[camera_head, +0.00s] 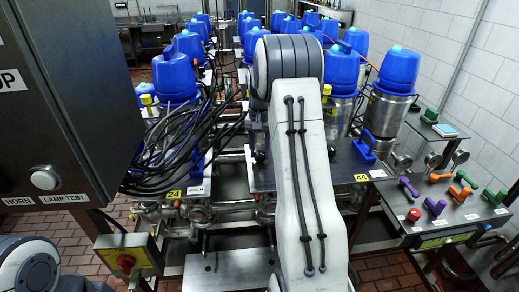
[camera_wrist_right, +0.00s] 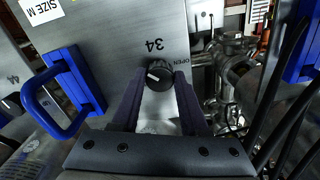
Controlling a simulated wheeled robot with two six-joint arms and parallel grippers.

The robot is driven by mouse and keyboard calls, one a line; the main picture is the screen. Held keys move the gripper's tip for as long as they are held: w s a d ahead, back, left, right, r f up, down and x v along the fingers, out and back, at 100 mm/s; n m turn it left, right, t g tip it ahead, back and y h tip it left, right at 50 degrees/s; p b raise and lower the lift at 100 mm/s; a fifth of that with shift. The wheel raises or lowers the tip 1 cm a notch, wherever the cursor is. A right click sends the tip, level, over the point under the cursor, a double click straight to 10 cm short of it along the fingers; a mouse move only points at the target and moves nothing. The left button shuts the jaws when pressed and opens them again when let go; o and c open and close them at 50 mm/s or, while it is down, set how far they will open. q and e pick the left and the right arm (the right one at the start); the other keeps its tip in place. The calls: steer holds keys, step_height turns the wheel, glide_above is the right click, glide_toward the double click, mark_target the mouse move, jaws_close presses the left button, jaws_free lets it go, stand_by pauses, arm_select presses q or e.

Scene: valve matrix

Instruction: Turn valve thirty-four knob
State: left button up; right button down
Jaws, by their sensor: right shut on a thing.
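In the right wrist view, the valve thirty-four knob (camera_wrist_right: 159,77) is a round black knob with a white pointer mark, on a grey metal panel (camera_wrist_right: 130,25). The printed number 34 is above it and the word OPEN is close by. The white mark points toward the upper left of the picture. My right gripper (camera_wrist_right: 156,84) has its two dark fingers on either side of the knob, shut on it. In the head view my right arm reaches forward over the middle of the valve rows and hides the knob and gripper. My left gripper is out of view.
A blue handle (camera_wrist_right: 65,90) stands left of the knob. Pipes (camera_wrist_right: 230,65) and black cables lie to the right. In the head view, blue-capped valves (camera_head: 176,75) stand in rows. A control cabinet (camera_head: 70,110) is at left, a panel with coloured levers (camera_head: 445,205) at right.

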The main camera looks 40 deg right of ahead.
steer(key=n, duration=0.5)
steer(key=shift+r+p, duration=0.1)
steer(key=shift+p, duration=0.25)
steer(key=n, duration=0.5)
steer(key=shift+w, duration=0.1)
steer(key=shift+d, duration=0.1)
steer(key=shift+c, duration=2.1)
jaws_free()
